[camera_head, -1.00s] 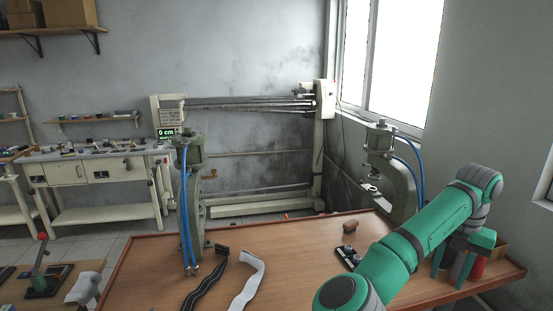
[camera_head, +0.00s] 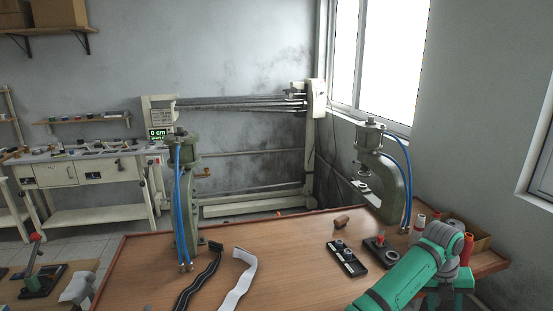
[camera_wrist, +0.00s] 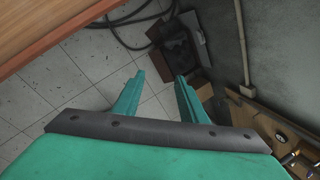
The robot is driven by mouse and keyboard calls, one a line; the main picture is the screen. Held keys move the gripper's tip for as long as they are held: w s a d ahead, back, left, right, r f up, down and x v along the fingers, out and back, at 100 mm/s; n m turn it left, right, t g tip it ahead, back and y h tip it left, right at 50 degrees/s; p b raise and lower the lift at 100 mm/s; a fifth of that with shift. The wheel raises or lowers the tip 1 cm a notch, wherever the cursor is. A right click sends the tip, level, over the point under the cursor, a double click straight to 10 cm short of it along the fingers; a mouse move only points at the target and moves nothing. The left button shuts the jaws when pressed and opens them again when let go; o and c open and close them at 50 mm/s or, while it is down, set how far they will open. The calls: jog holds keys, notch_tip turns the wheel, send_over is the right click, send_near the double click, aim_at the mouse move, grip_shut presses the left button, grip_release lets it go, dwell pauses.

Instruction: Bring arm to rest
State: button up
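My green arm (camera_head: 405,278) reaches in from the lower right of the head view, over the right end of the wooden table (camera_head: 290,240). My gripper (camera_wrist: 158,78) shows in the wrist view with its two green fingers apart and nothing between them. It points down past the table edge (camera_wrist: 50,40) at the tiled floor (camera_wrist: 85,75). In the head view the fingers are hidden. Two green presses stand on the table, one at the left (camera_head: 186,205) and one at the right (camera_head: 385,180).
A black strip (camera_head: 200,278) and a white strip (camera_head: 240,275) lie on the table. A black tray (camera_head: 347,258) with small parts, a brown block (camera_head: 341,222), spools (camera_head: 467,248) and a box (camera_head: 480,238) are near the right press. A wall (camera_wrist: 270,60) is at the right.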

jog(key=s+d+f+n+t+h, duration=0.1)
jog(key=s+f+n+h, duration=0.25)
jog(key=f+n, duration=0.35)
jog(key=s+d+f+n+t+h, duration=0.1)
jog(key=s+f+n+h, duration=0.3)
jog(key=f, duration=0.6)
jog(key=s+a+f+n+t, duration=0.3)
jog(key=a+f+n+t, duration=0.1)
jog(key=a+n, duration=0.4)
jog(key=s+a+f+n+t, duration=0.2)
jog(key=a+f+n+t, duration=0.15)
jog(key=a+n, duration=0.4)
jog(key=s+a+r+n+t+y, duration=0.1)
jog(key=s+a+n+t+y, duration=0.15)
jog(key=s+a+n, duration=0.65)
jog(key=s+a+n+t+y, duration=0.15)
jog(key=s+a+y, duration=0.25)
jog(key=a, duration=1.1)
jog(key=s+a+r+n+t+y, duration=0.2)
jog(key=s+a+r+n+y, duration=0.2)
jog(key=s+a+r, duration=0.8)
jog(key=shift+a+r, duration=0.3)
jog(key=shift+a, duration=0.4)
